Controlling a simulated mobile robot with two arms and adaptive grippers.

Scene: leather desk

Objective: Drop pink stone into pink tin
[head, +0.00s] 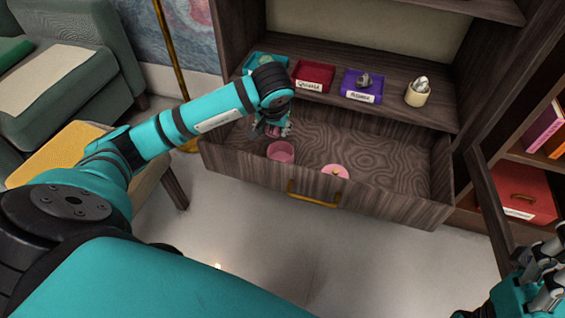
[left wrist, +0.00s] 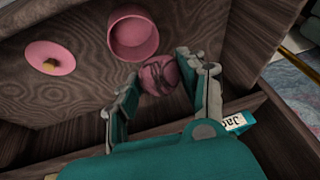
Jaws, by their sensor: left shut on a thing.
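The pink tin (head: 281,152) stands open in the pulled-out drawer, near its left end. The left wrist view shows the tin's round mouth (left wrist: 133,33). The pink stone (left wrist: 159,76) has dark veins and sits between the fingertips of my left gripper (left wrist: 158,73), which is shut on it. In the head view my left gripper (head: 272,128) hangs over the drawer, just behind the tin and a little left of it. The stone is mostly hidden there. My right gripper (head: 545,270) is at the lower right, away from the drawer; its finger opening is unclear.
A pink lid (head: 335,171) with a gold knob lies in the wooden drawer (head: 395,165). On the shelf behind are a teal tray (head: 252,62), a red tray (head: 314,74), a purple tray (head: 350,88) with a grey stone, and a cream cup (head: 418,95). The drawer's right side is clear.

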